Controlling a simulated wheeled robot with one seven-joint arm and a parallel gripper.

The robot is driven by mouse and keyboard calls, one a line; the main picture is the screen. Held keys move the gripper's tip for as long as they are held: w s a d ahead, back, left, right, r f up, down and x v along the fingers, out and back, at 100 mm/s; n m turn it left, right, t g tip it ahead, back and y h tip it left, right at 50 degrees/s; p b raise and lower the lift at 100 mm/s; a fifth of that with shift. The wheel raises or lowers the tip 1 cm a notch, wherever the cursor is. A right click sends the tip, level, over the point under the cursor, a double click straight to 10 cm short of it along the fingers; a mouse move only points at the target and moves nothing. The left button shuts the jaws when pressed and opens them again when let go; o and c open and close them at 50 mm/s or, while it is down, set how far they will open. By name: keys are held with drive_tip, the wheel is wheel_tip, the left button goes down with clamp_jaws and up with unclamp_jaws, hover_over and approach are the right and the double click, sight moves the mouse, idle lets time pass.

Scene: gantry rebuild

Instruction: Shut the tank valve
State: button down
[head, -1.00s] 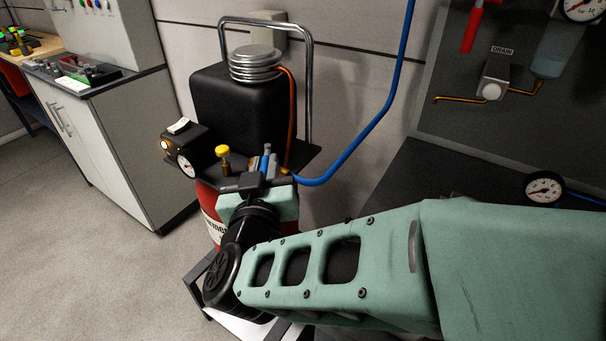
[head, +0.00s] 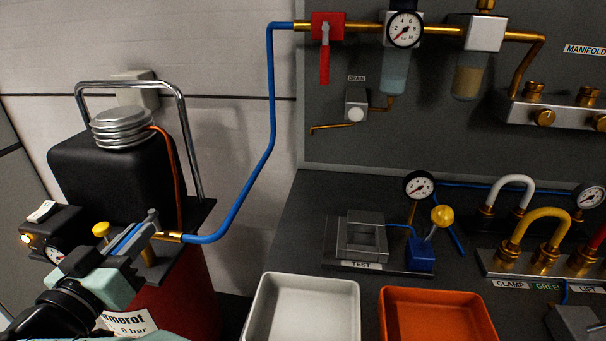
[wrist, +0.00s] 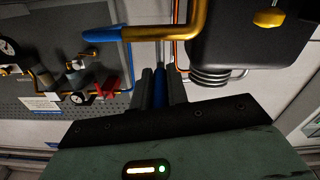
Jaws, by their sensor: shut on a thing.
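The tank valve is on the brass outlet (head: 168,237) of the red compressor tank (head: 185,300), where the blue hose begins. Its blue lever (head: 127,241) lies between the fingers of my gripper (head: 136,238), which is shut on it. In the wrist view the blue lever (wrist: 158,90) shows between the two dark fingers, close to the brass pipe (wrist: 193,25). The fingers hide much of the lever and the valve body, so I cannot tell the valve's exact setting.
A black motor housing (head: 110,180), a chrome handle (head: 187,130) and a yellow knob (head: 101,229) stand close around my gripper. The blue hose (head: 250,180) rises to a red wall valve (head: 326,30). A white tray (head: 303,331) and an orange tray (head: 436,300) are on the bench.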

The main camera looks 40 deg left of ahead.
drive_tip(key=shift+r, duration=0.1)
drive_tip(key=c, duration=1.4)
unclamp_jaws()
